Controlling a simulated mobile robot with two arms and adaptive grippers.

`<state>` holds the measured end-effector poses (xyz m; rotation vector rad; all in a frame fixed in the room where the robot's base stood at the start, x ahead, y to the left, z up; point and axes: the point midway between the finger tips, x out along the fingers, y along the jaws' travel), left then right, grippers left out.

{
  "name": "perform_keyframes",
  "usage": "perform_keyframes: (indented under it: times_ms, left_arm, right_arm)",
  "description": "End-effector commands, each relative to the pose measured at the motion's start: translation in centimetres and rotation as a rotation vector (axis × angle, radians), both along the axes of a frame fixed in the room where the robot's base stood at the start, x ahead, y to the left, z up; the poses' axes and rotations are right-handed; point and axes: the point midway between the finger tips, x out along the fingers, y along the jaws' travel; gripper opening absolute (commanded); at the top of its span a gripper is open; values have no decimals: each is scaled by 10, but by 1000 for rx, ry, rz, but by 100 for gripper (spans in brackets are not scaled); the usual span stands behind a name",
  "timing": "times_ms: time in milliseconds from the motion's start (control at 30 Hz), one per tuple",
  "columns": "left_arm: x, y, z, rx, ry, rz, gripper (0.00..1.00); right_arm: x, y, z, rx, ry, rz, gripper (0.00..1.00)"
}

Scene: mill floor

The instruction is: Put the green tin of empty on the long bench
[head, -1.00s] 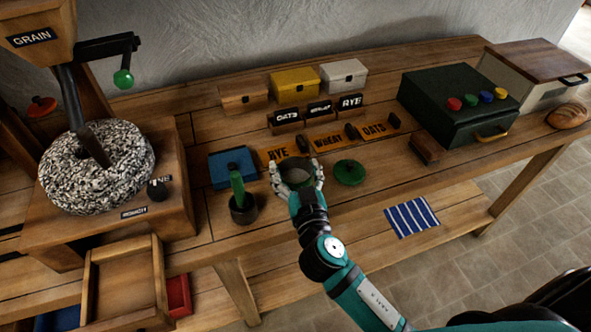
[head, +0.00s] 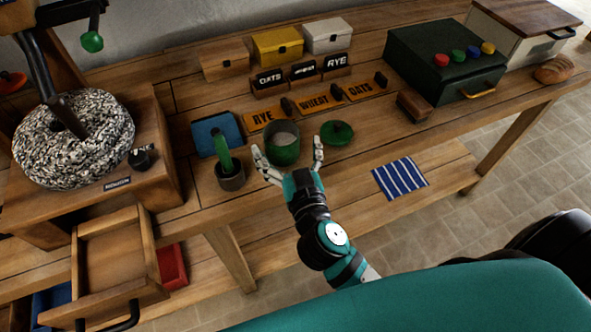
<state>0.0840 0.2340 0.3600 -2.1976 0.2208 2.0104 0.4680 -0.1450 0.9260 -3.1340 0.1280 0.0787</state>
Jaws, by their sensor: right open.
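The green tin (head: 283,152) stands upright on the long bench (head: 388,150), near its front edge. Its top is open and a pale grey inside shows. Its green lid (head: 336,133), with a knob, lies on the bench just right of it. My right gripper (head: 290,160) is open, its fingers spread in front of the tin, one at its left and one at its right. The fingers look apart from the tin. My left gripper is not in view.
RYE, WHEAT and OATS plaques (head: 314,103) lie behind. A green box with coloured knobs (head: 445,60) stands right. An open drawer (head: 115,255) juts out front left.

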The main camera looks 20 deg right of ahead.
Motion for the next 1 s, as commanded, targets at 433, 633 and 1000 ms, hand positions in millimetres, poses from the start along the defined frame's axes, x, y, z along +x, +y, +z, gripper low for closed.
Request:
perform_keyframes:
  times_ms: [433, 633, 1000]
  left_arm:
    - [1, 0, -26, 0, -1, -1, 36]
    - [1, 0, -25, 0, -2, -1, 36]
    - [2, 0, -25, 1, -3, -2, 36]
  right_arm:
    - [-66, 5, 3, 1, -1, -2, 99]
    - [-68, 5, 4, 0, -1, -2, 99]
    - [-68, 5, 4, 0, -1, -2, 99]
